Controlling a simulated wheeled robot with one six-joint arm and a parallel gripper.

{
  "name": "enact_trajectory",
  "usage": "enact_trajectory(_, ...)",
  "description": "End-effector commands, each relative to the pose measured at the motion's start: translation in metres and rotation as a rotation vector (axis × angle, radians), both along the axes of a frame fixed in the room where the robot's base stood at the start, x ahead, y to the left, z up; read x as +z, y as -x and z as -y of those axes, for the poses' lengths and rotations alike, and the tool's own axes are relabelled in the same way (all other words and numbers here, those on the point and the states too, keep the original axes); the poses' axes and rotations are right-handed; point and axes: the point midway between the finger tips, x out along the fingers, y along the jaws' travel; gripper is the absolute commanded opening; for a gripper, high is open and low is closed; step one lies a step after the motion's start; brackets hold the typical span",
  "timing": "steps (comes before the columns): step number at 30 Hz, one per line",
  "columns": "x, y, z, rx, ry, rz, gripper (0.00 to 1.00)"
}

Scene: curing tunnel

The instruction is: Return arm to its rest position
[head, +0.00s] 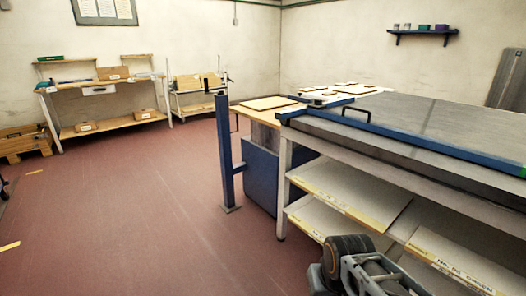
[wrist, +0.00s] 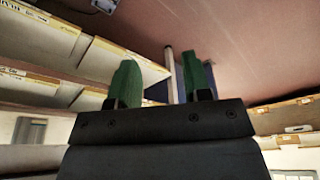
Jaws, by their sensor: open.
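My gripper (wrist: 160,75) shows in the wrist view with two green fingers set apart and nothing between them. The wrist view is upside down, with the floor at the top and the shelves at the left. In the head view part of my arm (head: 365,270) shows at the bottom, low in front of the shelves under the long bench. The gripper's fingers cannot be made out in the head view.
A long bench (head: 430,160) with labelled shelves (head: 350,190) fills the right. A blue post (head: 225,150) stands at its far end. A worktable (head: 110,120) and a cart (head: 195,100) stand along the back wall. The red floor (head: 130,220) at left is mostly clear.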

Motion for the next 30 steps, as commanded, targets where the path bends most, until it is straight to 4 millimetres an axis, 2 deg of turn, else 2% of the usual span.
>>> enact_trajectory(1, 0.029, -0.001, -0.001, 0.0, -0.002, 0.005, 0.45)
enact_trajectory(5, 0.077, -0.003, -0.004, -0.001, -0.009, 0.019, 0.45)
enact_trajectory(18, 0.261, -0.011, -0.014, -0.005, -0.035, 0.073, 0.45)
enact_trajectory(21, 0.288, -0.005, -0.009, 0.001, -0.021, 0.074, 0.45)
enact_trajectory(24, 0.302, 0.002, -0.003, 0.008, -0.006, 0.071, 0.45)
enact_trajectory(30, 0.303, 0.005, 0.0, 0.017, 0.006, 0.068, 0.45)
